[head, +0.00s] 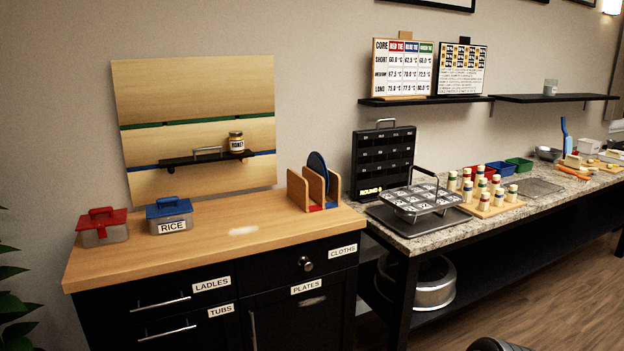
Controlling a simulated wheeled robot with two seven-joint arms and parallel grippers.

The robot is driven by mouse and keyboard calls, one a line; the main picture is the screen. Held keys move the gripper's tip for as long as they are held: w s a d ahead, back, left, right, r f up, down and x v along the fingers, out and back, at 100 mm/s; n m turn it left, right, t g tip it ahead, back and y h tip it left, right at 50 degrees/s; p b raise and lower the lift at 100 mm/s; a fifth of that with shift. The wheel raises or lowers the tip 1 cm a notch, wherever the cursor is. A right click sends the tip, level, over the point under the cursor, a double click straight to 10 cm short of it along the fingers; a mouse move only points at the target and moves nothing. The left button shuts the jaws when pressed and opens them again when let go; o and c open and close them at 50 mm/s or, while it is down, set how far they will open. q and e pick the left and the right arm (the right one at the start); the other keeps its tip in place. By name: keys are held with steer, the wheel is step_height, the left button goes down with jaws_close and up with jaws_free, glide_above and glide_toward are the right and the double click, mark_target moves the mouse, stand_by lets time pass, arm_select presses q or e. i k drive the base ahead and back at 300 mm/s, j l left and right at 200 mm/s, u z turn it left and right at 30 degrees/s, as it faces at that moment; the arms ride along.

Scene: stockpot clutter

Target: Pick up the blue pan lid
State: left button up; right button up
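A blue disc (318,170), which looks like the blue pan lid, stands on edge in a wooden rack (298,188) at the back right of the wooden counter. The rack's upright dividers hide its lower part. Blue and red strips show at the foot of the rack. A clear tub with a blue lid (169,207), labelled RICE, stands on the left of the same counter. Neither of my grippers shows in the head view.
A red-lidded tub (102,227) stands at the counter's left end. The wooden counter (262,219) is clear between the RICE tub and the rack. A steel pot (433,283) sits on the low shelf.

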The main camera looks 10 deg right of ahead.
mark_target(315, 162)
steer(key=i+l+z, duration=0.3)
steer(key=i+l, duration=1.6)
